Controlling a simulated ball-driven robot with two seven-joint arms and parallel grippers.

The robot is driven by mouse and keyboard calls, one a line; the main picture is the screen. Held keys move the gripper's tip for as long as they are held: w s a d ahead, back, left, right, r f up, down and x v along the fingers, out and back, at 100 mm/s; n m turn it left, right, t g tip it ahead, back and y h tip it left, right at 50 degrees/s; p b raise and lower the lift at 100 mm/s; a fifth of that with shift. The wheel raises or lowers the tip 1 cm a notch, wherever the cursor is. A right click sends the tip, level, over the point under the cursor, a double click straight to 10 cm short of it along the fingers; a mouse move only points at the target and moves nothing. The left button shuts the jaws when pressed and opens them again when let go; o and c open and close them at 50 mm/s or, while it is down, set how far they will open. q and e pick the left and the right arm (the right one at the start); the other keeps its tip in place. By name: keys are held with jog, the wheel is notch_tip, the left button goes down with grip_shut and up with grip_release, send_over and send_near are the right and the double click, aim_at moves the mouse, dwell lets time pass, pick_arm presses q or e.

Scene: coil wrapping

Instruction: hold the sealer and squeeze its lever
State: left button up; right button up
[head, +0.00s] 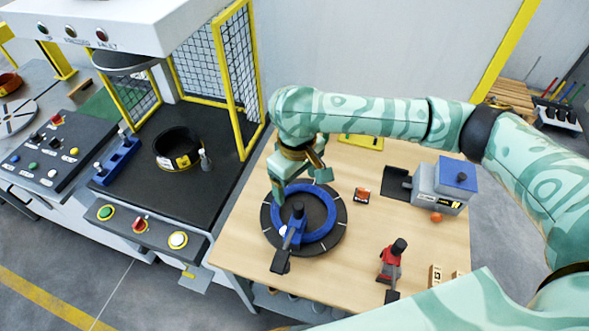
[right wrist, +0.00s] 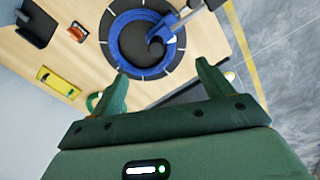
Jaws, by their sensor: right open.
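A blue tool (head: 291,234) with a black knob and a black-ended lever stands at the near part of a blue coil (head: 325,232) on a dark round turntable (head: 337,240). It looks like the sealer, though I cannot be sure. In the right wrist view the tool (right wrist: 160,36) shows beyond the fingertips, on the coil. My right gripper (head: 300,190) is open and empty above the far left part of the coil, apart from the tool; its two spread fingers (right wrist: 163,75) show in the right wrist view. My left gripper is not in view.
A red tool with a black knob (head: 391,264) stands at the table's front right. A grey-and-blue box (head: 440,185), a small orange item (head: 362,195) and a yellow item (head: 360,141) are on the wooden table (head: 345,275). A press with yellow mesh guards (head: 215,70) stands left.

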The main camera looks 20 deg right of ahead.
aim_at(297, 218)
notch_tip(297, 218, down, 15)
jog(key=b, duration=0.4)
jog(key=shift+r+b, duration=0.1)
jog(key=shift+b, duration=0.25)
jog(key=c, duration=1.4)
jog(key=o, duration=0.8)
jog(key=c, duration=0.7)
jog(key=shift+s+f+p, duration=0.2)
jog(key=shift+p, duration=0.3)
